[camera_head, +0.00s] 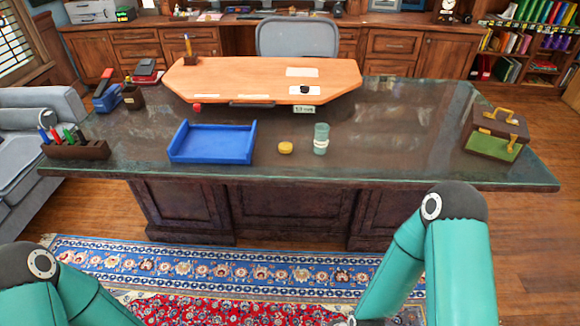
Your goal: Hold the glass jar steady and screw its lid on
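The glass jar (321,140), pale green and see-through, stands upright near the front edge of the dark desk. A round yellow lid (285,147) lies on the desk just left of the jar, apart from it. The top of the jar shows no yellow lid on it. My two teal arms come in from the bottom left and bottom right, in front of the desk and well short of the jar and lid.
The dark desk (400,145) has free room right of the jar. A blue tray (212,143) lies left of the lid. A raised orange wood board (245,75) stands behind. A brown box (496,134) is at the right end, a pen holder (77,150) at the left.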

